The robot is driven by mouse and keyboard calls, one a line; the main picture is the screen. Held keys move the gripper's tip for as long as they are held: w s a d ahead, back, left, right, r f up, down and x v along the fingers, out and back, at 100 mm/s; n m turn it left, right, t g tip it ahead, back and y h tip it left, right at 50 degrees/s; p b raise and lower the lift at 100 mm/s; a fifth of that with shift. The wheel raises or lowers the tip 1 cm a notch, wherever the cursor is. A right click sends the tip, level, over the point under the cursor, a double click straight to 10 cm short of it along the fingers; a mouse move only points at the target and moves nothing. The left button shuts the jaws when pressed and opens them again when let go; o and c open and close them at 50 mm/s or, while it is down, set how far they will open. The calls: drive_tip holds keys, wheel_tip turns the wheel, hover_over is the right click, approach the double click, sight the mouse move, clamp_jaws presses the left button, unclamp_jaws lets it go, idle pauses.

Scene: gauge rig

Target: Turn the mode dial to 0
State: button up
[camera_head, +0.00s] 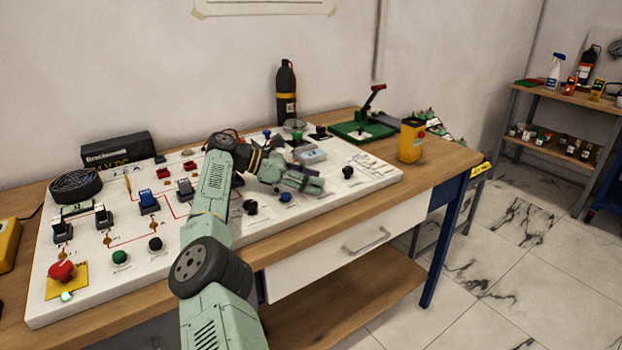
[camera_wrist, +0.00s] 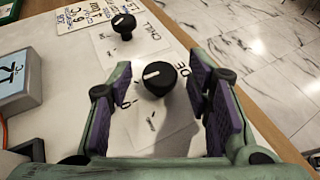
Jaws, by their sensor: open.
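The mode dial (camera_wrist: 159,79) is a round black knob on a white panel, with the letters "ODE" visible beside it. Its white pointer line points roughly left in the wrist view. Small printed marks lie to its lower left; one looks like a 0. My gripper (camera_wrist: 155,68) is open, with one purple-padded finger on each side of the dial. A gap shows on both sides, so the fingers look apart from it. In the head view my gripper (camera_head: 308,184) is low over the right part of the panel and appears to hide the dial.
Another black knob (camera_wrist: 124,24), labelled like "CHNL", stands beyond the dial. A grey display box (camera_wrist: 17,82) is at left. A blue knob (camera_head: 286,197) and a black knob (camera_head: 250,207) are near the panel's front edge. A yellow device (camera_head: 411,140) stands at right.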

drive_tip(key=shift+f+b, duration=0.25)
drive_tip(key=shift+b, duration=0.45)
